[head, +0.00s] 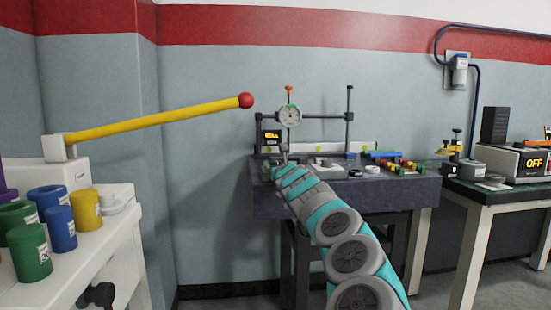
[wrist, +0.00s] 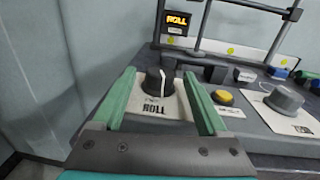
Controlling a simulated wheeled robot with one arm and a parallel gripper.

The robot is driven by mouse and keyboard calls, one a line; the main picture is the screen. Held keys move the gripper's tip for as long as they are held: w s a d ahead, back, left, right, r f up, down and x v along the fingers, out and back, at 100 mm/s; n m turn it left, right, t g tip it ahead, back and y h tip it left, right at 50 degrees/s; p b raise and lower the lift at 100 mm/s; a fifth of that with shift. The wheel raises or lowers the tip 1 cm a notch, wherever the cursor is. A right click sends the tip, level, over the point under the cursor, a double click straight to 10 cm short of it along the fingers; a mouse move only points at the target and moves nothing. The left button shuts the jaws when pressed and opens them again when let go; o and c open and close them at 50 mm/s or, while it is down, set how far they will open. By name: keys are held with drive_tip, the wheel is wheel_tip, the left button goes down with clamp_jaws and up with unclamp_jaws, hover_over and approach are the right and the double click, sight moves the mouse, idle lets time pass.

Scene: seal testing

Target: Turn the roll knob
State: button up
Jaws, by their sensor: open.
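The roll knob (wrist: 158,82) is a dark round knob with a white pointer line, on a pale plate (wrist: 180,106) lettered ROLL. In the wrist view it stands between the two green fingers of my gripper (wrist: 164,78), which are open with a gap on both sides of it. I cannot tell how far the fingertips reach down past the knob. In the head view my arm reaches to the left part of the dark bench, and my gripper (head: 283,158) is small there; the knob cannot be made out.
A small display (wrist: 177,20) reads ROLL behind the knob. A yellow button (wrist: 223,97) and a grey knob (wrist: 287,98) sit to the right. A dial gauge (head: 290,116) stands on a post above the bench (head: 330,200). A yellow lever (head: 160,119) juts out at left.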

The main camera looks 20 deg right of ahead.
drive_tip(key=shift+p+x, duration=0.7)
drive_tip(key=shift+x, duration=0.1)
drive_tip(key=shift+w+d+p, duration=0.1)
drive_tip(key=shift+w+p, duration=0.2)
drive_tip(key=shift+w, duration=0.1)
clamp_jaws()
